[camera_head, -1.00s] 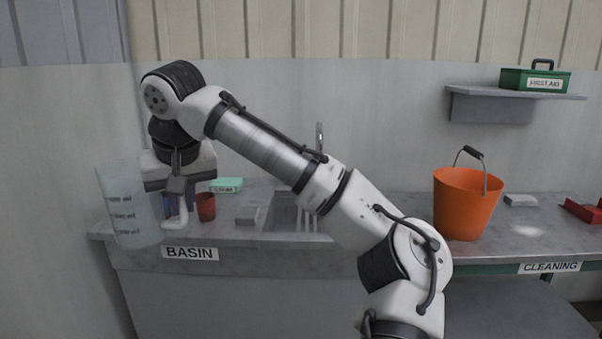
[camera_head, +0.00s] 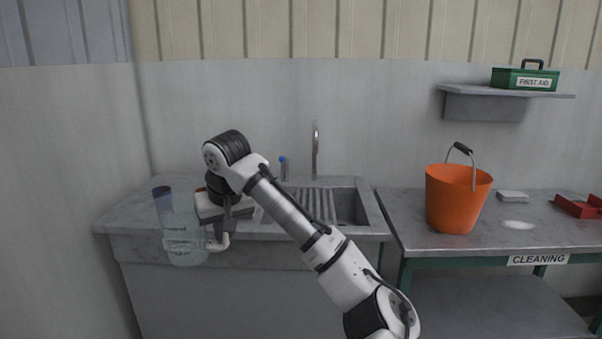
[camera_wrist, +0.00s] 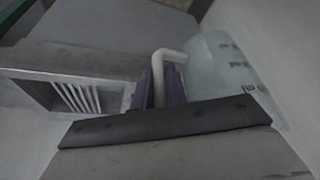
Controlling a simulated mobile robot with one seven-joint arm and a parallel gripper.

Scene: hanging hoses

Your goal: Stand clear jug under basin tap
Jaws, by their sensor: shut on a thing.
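The clear jug (camera_head: 186,241), with dark markings and a white handle, hangs in front of the left part of the basin counter in the head view, tilted slightly. My gripper (camera_head: 223,226) is beside it on the right, shut on the handle. In the wrist view my gripper (camera_wrist: 160,88) has its purple fingers either side of the white handle, with the jug (camera_wrist: 225,68) to the right. The tall grey tap (camera_head: 315,150) stands behind the basin (camera_head: 349,207), to the right of the jug. My arm covers part of the basin's left side.
A blue-topped bottle (camera_head: 284,169) stands left of the tap. The orange bucket (camera_head: 455,200), a pale block (camera_head: 512,196) and a red tray (camera_head: 578,206) are on the right bench. The first aid box (camera_head: 525,79) is on the wall shelf.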

